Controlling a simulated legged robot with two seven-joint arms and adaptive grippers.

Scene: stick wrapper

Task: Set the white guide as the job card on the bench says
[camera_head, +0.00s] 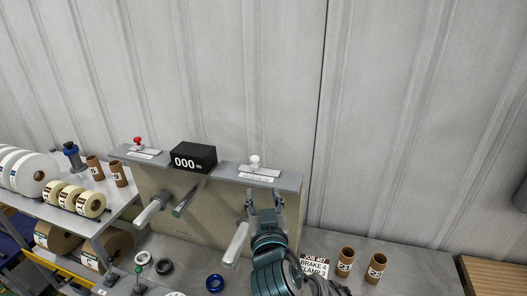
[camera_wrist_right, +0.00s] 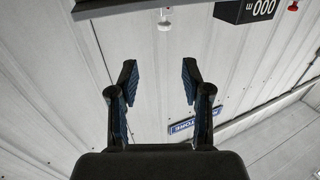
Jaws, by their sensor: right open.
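The white guide (camera_head: 254,161) is a small white knob standing on a scale plate (camera_head: 258,174) at the right end of the machine's grey top. It also shows in the right wrist view (camera_wrist_right: 165,22), beyond the fingertips. My right gripper (camera_head: 264,194) is open and empty, fingers pointing up, just in front of and below the scale plate; its spread fingers also show in the right wrist view (camera_wrist_right: 158,82). The job card (camera_head: 315,266) lies on the bench, partly covered by my right arm; it seems to read JOB 487, BRAKE 4, CLAMP 2. My left gripper is not in view.
A red knob (camera_head: 138,141) stands on the left scale plate. A black counter (camera_head: 193,157) reading 000 sits between the plates. Grey rollers (camera_head: 154,207) stick out of the machine front. Cardboard tubes (camera_head: 345,261) stand right of the card. Tape rolls fill the left shelf (camera_head: 120,203).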

